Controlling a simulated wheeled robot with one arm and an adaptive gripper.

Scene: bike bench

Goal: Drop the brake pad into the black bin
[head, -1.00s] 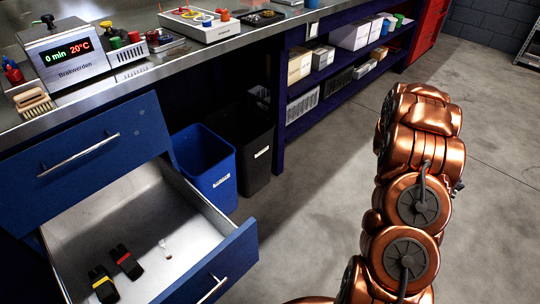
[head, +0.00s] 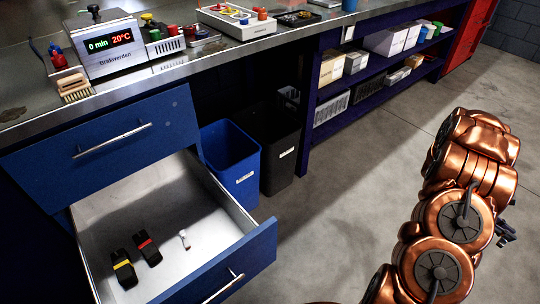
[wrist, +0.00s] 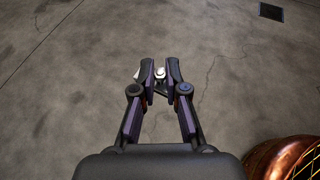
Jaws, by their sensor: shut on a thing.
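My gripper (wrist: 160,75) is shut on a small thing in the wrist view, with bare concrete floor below. A pale, rounded end of the thing, apparently the brake pad (wrist: 159,72), shows between the fingertips; the rest is mostly hidden by the fingers. In the head view the black bin (head: 283,150) stands on the floor under the bench, with a white label on its front. The arm is at the right of the head view, well apart from the bin.
A blue bin (head: 231,165) stands left of the black one. An open drawer (head: 255,251) juts out at the lower left, holding two black pieces (head: 147,249) with coloured bands and a small pale item (head: 184,239). Shelves (head: 380,80) stand right of the bins. The floor (head: 345,215) in front is clear.

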